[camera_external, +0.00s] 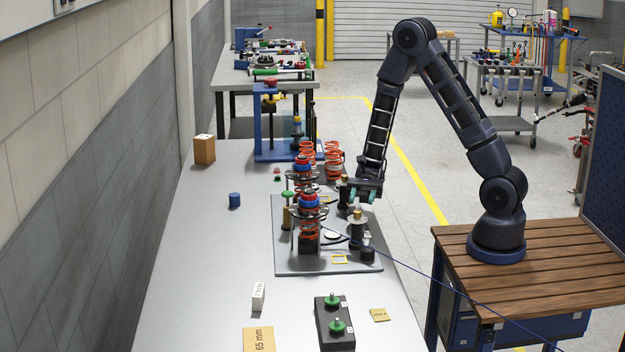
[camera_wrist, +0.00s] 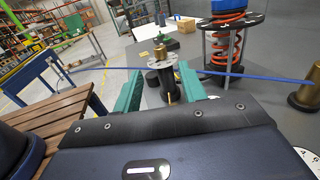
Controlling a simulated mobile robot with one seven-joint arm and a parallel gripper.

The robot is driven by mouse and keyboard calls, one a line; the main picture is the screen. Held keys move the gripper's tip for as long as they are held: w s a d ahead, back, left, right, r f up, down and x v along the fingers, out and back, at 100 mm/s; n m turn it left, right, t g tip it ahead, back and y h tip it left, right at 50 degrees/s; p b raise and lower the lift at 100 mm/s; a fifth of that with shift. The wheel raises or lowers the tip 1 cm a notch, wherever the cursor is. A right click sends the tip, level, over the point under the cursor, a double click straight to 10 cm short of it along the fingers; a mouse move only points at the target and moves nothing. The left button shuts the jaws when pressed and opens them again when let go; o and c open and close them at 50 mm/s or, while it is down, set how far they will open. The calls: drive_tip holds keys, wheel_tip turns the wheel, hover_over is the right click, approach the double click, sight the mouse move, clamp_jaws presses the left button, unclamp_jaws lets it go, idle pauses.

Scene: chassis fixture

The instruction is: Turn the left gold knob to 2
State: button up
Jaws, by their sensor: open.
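A gold knob (camera_wrist: 160,52) stands upright above a pale round dial (camera_wrist: 160,64) on a dark post in the wrist view. In the external view the knob (camera_external: 357,213) tops a black post on the grey plate (camera_external: 290,262). My gripper (camera_external: 366,190) is open and empty, its teal fingers pointing down close by the knob. In the wrist view my gripper (camera_wrist: 161,82) has a finger on either side of the knob's post; I cannot tell whether they touch. The dial's numbers are too small to read. Another gold cylinder (camera_wrist: 308,90) stands at the right.
Red spring struts (camera_external: 308,235) stand left of the knob. A blue cable (camera_wrist: 240,75) crosses the wrist view. A black box with green knobs (camera_external: 335,322) lies at the front; a blue cylinder (camera_external: 234,200) stands at the left. The bench's left side is mostly clear.

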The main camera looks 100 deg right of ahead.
sight(358, 211)
drive_tip(key=x, duration=1)
drive_tip(key=shift+a, duration=0.4)
clamp_jaws()
